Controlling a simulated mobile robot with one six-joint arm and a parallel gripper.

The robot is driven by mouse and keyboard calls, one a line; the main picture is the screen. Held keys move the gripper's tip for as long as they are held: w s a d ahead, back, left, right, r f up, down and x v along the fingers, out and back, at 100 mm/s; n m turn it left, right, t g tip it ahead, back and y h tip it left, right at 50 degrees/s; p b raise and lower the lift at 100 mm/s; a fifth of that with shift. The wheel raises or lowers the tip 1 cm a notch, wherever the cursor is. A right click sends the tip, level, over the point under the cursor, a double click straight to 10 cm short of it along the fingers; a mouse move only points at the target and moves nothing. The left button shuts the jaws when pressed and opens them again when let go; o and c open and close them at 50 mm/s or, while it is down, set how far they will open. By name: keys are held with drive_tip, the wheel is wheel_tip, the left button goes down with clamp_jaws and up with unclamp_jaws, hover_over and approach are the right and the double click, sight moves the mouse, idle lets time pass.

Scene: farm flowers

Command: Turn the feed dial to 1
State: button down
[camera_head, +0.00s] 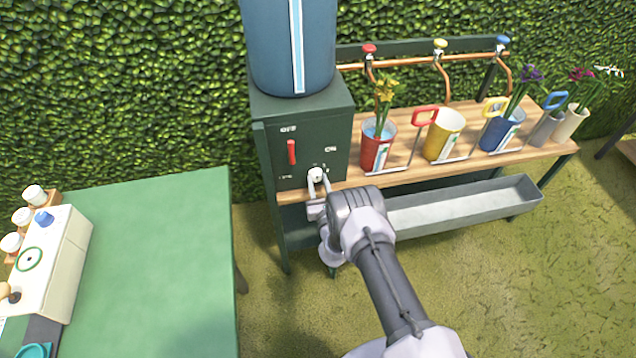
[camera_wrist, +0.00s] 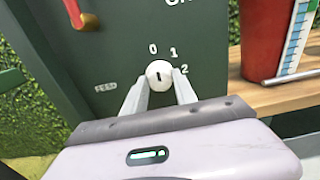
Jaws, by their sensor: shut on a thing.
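The feed dial is a small round white knob (camera_wrist: 159,72) on the front of a dark green box (camera_head: 328,125). The numbers 0, 1 and 2 run around its top and right side, and a "FEED" label sits to its left. A short dark mark on the knob's face looks near upright; I cannot tell surely which number it points at. My gripper (camera_wrist: 160,80) has its two pale fingers on either side of the knob, shut on it. In the head view my gripper (camera_head: 319,183) reaches the dial from below.
A red lever (camera_head: 291,152) sits above left of the dial, between OFF and ON labels. A blue tank (camera_head: 291,45) tops the box. A red pot (camera_head: 376,150) stands close right on a wooden shelf (camera_head: 540,143); a grey trough (camera_head: 465,203) hangs below. A green table (camera_head: 160,260) stands left.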

drive_tip(key=shift+f, duration=0.1)
drive_tip(key=m+b, duration=0.3)
drive_tip(key=shift+f+m, duration=0.1)
drive_tip(key=shift+m, duration=0.3)
drive_tip(key=shift+m+b, duration=1)
drive_tip(key=shift+m, duration=1.3)
drive_tip(key=c, duration=1)
unclamp_jaws()
drive_tip(key=shift+r, duration=0.2)
drive_tip(key=p+v, duration=0.6)
drive_tip(key=v, duration=1.1)
drive_tip(key=shift+s+p, duration=0.25)
drive_tip(key=shift+p, duration=0.15)
